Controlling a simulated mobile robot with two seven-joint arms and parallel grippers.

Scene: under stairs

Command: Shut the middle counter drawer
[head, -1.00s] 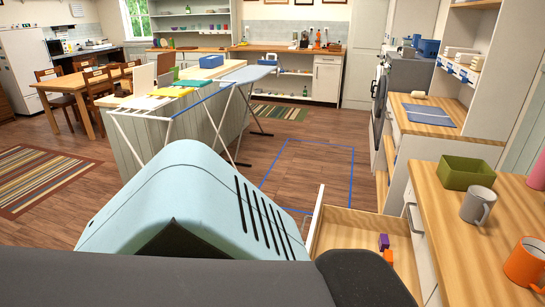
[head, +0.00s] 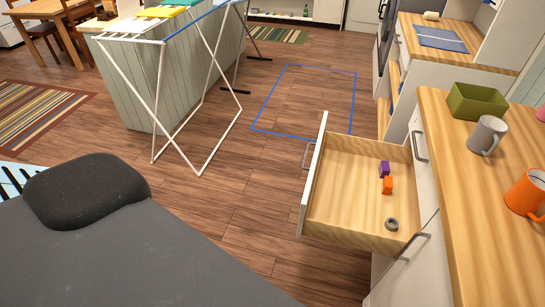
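The open counter drawer (head: 340,205) is pulled out to the left from the counter on the right. Its white front panel (head: 313,176) faces left and has a metal handle (head: 306,155). Inside lie a purple block (head: 384,168), an orange block (head: 387,185) and a small grey ring (head: 391,224). Neither gripper shows in the head view.
The wooden counter top (head: 450,170) holds a green box (head: 476,101), a grey mug (head: 487,135) and an orange mug (head: 526,193). A white drying rack (head: 205,137) stands left of the drawer. Clear wooden floor lies between, with a blue outlined rectangle (head: 287,66).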

